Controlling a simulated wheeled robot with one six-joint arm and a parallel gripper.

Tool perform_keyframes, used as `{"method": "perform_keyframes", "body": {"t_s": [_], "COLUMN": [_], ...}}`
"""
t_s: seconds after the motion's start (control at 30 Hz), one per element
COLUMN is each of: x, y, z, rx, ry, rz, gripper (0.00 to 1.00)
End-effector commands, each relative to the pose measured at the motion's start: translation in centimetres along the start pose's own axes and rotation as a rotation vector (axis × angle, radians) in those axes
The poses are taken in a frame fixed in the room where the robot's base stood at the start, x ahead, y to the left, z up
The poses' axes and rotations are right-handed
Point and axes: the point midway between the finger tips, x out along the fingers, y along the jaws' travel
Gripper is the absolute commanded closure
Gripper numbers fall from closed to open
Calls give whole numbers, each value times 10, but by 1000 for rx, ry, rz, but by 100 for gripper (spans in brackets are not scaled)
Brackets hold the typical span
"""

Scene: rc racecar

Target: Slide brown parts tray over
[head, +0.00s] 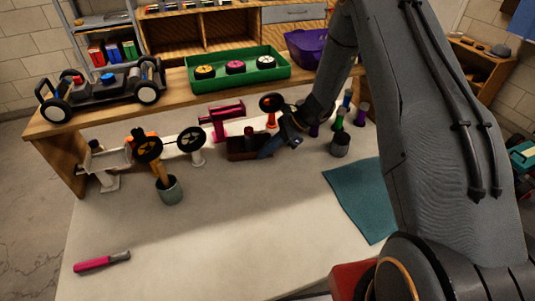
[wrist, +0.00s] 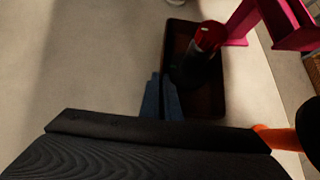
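The brown parts tray (head: 236,153) sits on the white worktop, in front of the magenta stand. In the wrist view the tray (wrist: 213,101) is a dark shallow box, with a dark upright part with a red top (wrist: 208,37) at it. My gripper (head: 268,152) is low at the tray's right end in the head view. In the wrist view its blue fingers (wrist: 161,96) are close together and overlap the tray's edge. Whether they grip the rim or only touch it is hidden.
A magenta stand (head: 222,112) is close behind the tray. A grey cup (head: 169,190) and wheels on a white axle stand are left. A dark cup (head: 340,146) and teal mat (head: 360,195) are right. The front worktop is mostly clear, except a pink-handled tool (head: 95,263).

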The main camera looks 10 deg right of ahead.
Motion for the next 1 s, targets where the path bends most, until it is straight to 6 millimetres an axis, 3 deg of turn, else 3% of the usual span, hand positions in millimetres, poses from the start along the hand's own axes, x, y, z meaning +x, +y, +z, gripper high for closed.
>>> {"method": "perform_keyframes", "body": {"t_s": [0.47, 0.6, 0.63, 1.0], "x": [-2, -3, -3, -8], "y": [-9, -9, -9, -10], "z": [-2, -3, -3, -2], "rx": [11, 13, 12, 10], "ry": [0, 0, 0, 0], "rz": [-11, -12, -12, -12], "gripper": [100, 77, 75, 75]}}
